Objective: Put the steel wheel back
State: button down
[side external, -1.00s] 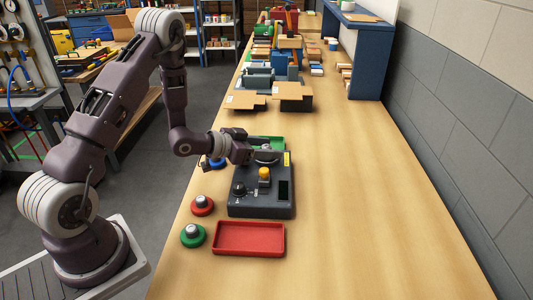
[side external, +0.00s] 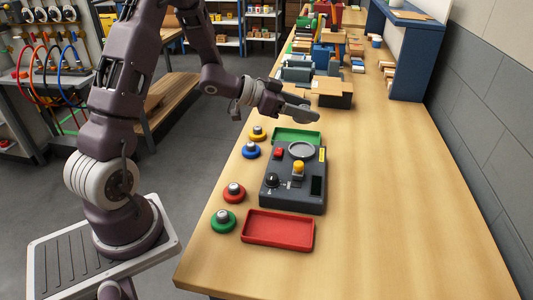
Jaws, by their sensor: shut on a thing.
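My gripper (side external: 287,108) is above the bench at the far end of the dark control box (side external: 290,205). It is shut on a flat grey disc (side external: 304,114), which looks like the steel wheel; the fingers are small and partly hidden. The disc is held in the air, apart from the box. A round grey seat or dial (side external: 301,150) shows on the far part of the box top. The box also has a yellow knob (side external: 298,167), a black knob (side external: 272,180), a red button (side external: 279,153) and a dark slot (side external: 316,186).
A green tray (side external: 285,134) lies behind the box and an empty red tray (side external: 278,230) in front. Yellow (side external: 257,133), blue (side external: 250,151), red (side external: 234,194) and green (side external: 223,222) round pieces line the left edge. The bench to the right is clear.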

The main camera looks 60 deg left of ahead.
aim_at(244, 173)
jog(key=s+a+f+m+g+h, duration=0.3)
jog(key=s+m+h, duration=0.1)
jog(key=s, duration=0.3)
jog(key=s+a+f+m+g+h, duration=0.25)
jog(key=s+m+g, duration=0.2)
jog(key=s, duration=0.35)
jog(key=shift+m+t+h, duration=0.25)
jog(key=shift+h, duration=0.2)
notch_tip(244, 173, down, 10)
jog(key=shift+s+a+r, duration=0.15)
jog(key=shift+r, duration=0.05)
jog(key=shift+f, duration=0.2)
jog(key=c, duration=0.6)
grip_release()
jog(key=shift+r, duration=0.15)
